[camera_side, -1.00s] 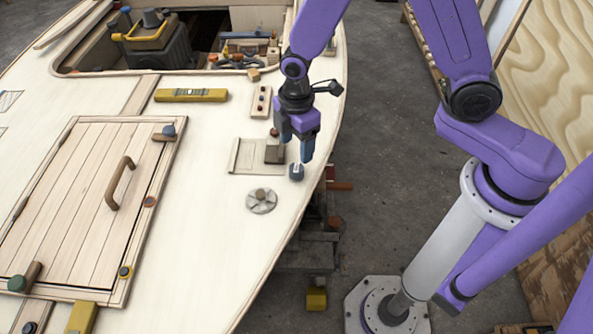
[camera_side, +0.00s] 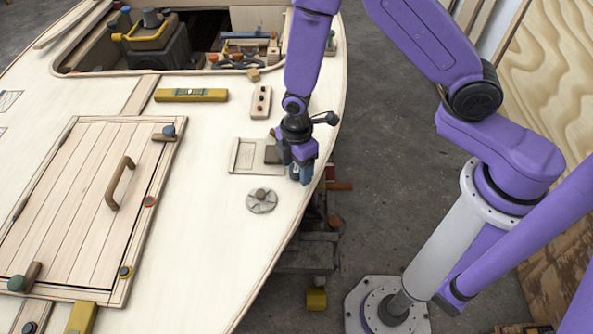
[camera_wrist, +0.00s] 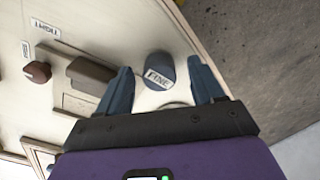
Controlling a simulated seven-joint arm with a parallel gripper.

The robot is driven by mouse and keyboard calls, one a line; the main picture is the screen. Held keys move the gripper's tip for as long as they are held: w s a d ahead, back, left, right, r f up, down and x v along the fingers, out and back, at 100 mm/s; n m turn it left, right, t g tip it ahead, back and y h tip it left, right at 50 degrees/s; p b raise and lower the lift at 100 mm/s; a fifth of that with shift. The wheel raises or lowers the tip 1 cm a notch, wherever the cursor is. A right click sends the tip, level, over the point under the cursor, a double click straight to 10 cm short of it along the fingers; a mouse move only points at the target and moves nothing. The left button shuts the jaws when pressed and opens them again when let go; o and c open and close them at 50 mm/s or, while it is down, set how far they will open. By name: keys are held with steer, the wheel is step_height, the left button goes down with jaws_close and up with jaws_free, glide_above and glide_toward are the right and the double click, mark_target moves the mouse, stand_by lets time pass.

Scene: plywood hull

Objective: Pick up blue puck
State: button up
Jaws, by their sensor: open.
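The blue puck (camera_wrist: 159,70) is a small dark blue cylinder with a white label on its top. It stands on the pale plywood deck (camera_side: 225,235) close to the deck's right edge. My gripper (camera_wrist: 163,84) is open, and in the wrist view the puck lies between its two blue fingertips, with a gap to each. In the side view my gripper (camera_side: 300,178) is low over the deck at the puck, and its fingers hide most of the puck. I cannot tell whether the fingers touch the deck.
A brown block on a pale plate (camera_side: 243,156) is just left of my gripper. A round grey disc with a knob (camera_side: 262,201) is below left. A yellow level (camera_side: 191,95) and a hatch with a handle (camera_side: 90,205) lie further left. The deck drops off to the right.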

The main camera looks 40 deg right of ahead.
mark_target(297, 167)
steer(key=c, duration=1.1)
steer(key=shift+c, duration=0.2)
steer(key=shift+r, duration=0.2)
steer(key=shift+r, duration=0.5)
step_height(297, 167, up, 2)
steer(key=shift+r, duration=0.1)
steer(key=s+d+r, duration=0.2)
steer(key=s+r, duration=0.2)
steer(key=s, duration=0.2)
steer(key=s+d+r, duration=0.3)
steer(key=s+r, duration=0.2)
steer(key=s, duration=0.1)
steer(key=shift+s+d+r, duration=0.25)
steer(key=shift+s+d, duration=0.1)
steer(key=shift+s, duration=0.05)
